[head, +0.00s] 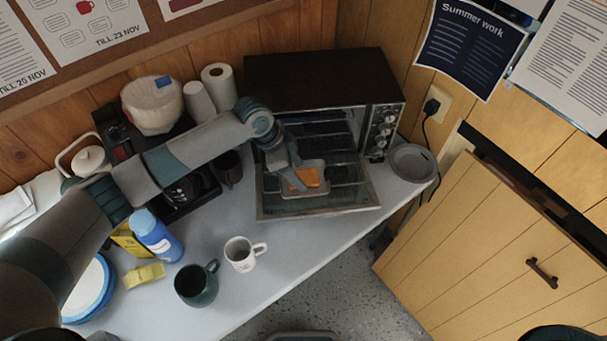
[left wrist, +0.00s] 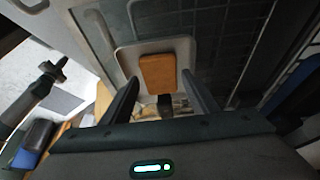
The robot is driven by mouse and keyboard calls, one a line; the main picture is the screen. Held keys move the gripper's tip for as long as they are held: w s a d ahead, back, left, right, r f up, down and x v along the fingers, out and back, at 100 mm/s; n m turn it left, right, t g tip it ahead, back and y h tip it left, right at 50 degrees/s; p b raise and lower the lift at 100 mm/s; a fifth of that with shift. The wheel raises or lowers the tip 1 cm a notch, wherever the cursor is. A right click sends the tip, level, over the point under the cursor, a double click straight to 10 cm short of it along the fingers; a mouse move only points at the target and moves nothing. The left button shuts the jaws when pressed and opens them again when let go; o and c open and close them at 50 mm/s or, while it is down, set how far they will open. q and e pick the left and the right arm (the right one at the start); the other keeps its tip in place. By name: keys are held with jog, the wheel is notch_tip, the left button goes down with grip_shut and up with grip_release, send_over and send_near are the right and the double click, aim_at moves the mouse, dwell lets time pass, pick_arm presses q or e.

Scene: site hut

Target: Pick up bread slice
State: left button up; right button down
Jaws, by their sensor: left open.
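The bread slice (head: 308,177) is orange-brown and lies in a small pale tray (head: 318,164) over the lowered glass door (head: 330,203) of the toaster oven (head: 320,75). In the left wrist view the bread slice (left wrist: 157,72) lies flat in the tray (left wrist: 183,47), ahead of the fingers. My left gripper (head: 296,183) is open, at the tray and close to the bread. In the left wrist view its two fingers (left wrist: 160,84) stand apart, one to each side of the slice's near end. I cannot tell whether they touch it. My right gripper is not in view.
A white mug (head: 241,255), a dark mug (head: 196,285) and a blue bottle (head: 155,236) stand on the counter nearer me. A coffee maker (head: 185,190) is left of the oven, under my left arm. A grey plate (head: 413,163) lies right of the oven.

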pick_arm(q)
jog(key=shift+d+f, duration=0.3)
jog(key=shift+f, duration=0.3)
jog(key=c, duration=0.8)
jog(key=shift+r, duration=0.1)
